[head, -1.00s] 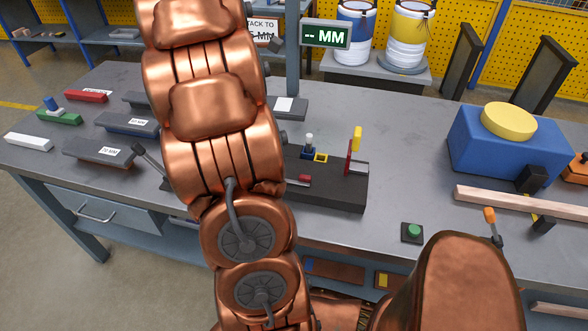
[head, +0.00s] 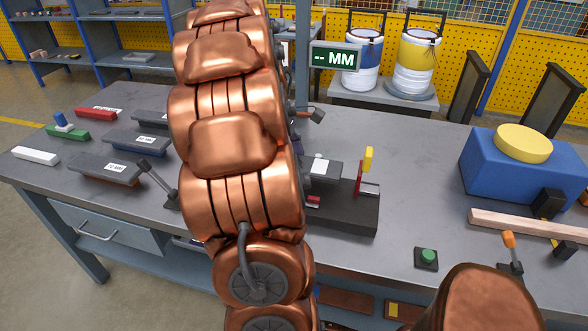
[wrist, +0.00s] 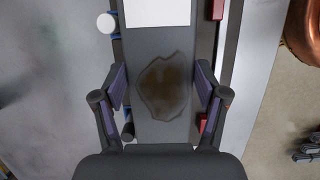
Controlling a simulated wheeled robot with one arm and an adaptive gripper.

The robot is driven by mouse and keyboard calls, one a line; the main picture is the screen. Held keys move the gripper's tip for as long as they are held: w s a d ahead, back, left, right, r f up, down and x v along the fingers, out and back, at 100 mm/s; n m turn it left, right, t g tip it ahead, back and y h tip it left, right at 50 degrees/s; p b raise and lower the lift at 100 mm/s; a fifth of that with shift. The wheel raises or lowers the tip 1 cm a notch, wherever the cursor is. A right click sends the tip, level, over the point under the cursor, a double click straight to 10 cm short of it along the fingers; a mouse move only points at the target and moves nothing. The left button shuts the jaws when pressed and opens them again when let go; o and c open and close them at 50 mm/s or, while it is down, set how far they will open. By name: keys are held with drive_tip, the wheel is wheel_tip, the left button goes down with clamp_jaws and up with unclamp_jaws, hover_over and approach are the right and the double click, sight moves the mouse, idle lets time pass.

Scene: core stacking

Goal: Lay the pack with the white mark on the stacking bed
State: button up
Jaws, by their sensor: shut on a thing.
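The pack with the white mark (head: 325,173) is grey and shows at the right edge of my arm in the head view. It is over the dark stacking bed (head: 345,212); whether it touches the bed I cannot tell. In the wrist view the pack (wrist: 160,45) runs lengthwise between the fingers of my gripper (wrist: 160,88), with its white label at the top and a brown stain on its face. My gripper is shut on it. The arm hides the gripper and the bed's left part in the head view.
Several other packs lie at the left, including a grey one (head: 105,168) and a green one (head: 67,134). A red stop with a yellow top (head: 367,165) stands on the bed's right. A green button (head: 427,257) and a blue box (head: 515,170) are further right.

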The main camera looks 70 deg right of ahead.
drive_tip(key=shift+f, duration=1.8)
drive_tip(key=shift+f, duration=0.1)
drive_tip(key=o, duration=1.8)
drive_tip(key=shift+f, duration=0.1)
drive_tip(key=v, duration=1.2)
